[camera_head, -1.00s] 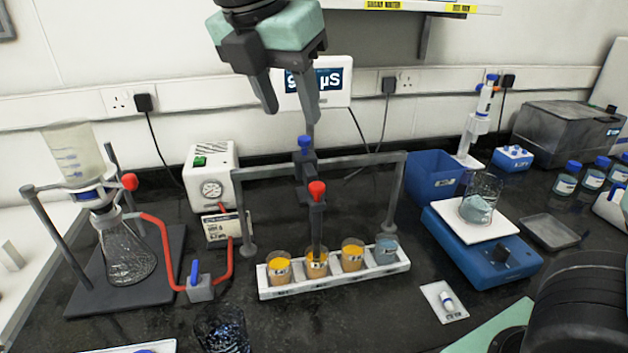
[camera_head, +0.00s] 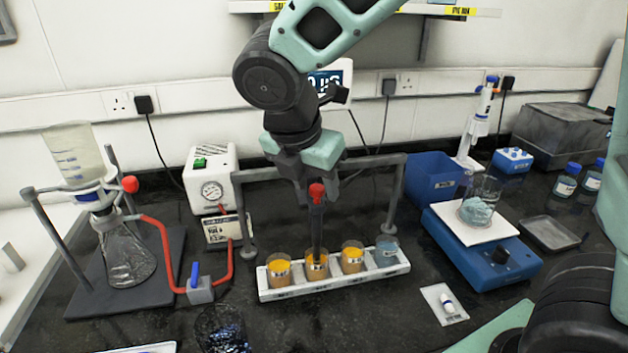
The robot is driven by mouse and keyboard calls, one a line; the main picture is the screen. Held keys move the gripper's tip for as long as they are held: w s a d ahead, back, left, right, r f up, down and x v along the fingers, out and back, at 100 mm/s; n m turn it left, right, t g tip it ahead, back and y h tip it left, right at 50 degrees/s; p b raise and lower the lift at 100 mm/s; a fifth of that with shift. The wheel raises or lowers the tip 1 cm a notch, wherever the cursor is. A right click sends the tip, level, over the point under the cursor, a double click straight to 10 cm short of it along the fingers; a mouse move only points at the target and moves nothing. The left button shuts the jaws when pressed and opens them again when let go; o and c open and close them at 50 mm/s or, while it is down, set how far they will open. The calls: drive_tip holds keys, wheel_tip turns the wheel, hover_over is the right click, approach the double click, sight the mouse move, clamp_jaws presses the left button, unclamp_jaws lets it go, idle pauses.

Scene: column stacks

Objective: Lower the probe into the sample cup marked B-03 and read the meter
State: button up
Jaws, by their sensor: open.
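The dark upright probe (camera_head: 317,232) with a red knob (camera_head: 317,192) hangs from a grey frame (camera_head: 247,205). Its lower end is at the second cup from the left (camera_head: 317,268); I cannot tell whether it is inside. The white rack (camera_head: 335,288) also holds a left cup (camera_head: 279,272), a third cup (camera_head: 352,260) and a grey-blue right cup (camera_head: 387,252). The cup labels are too small to read. My gripper (camera_head: 316,200) is open around or just behind the probe's top. The meter (camera_head: 340,76) is partly hidden by my arm; its reading is unclear.
A filter flask (camera_head: 125,260) on a stand with red tubing (camera_head: 160,240) is at left, beside a white gauge box (camera_head: 212,180). A blue balance (camera_head: 490,255) with a beaker (camera_head: 480,208) and a blue bin (camera_head: 435,182) stand at right. A dark glass (camera_head: 222,328) is in front.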

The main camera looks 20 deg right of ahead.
clamp_jaws()
wheel_tip(320, 180, up, 6)
drive_tip(key=p, duration=0.6)
drive_tip(key=shift+r+p, duration=0.2)
drive_tip(key=shift+p, duration=0.2)
drive_tip(key=shift+w, duration=0.1)
unclamp_jaws()
drive_tip(key=b+v, duration=0.1)
drive_tip(key=v, duration=1.6)
drive_tip(key=shift+a, duration=0.2)
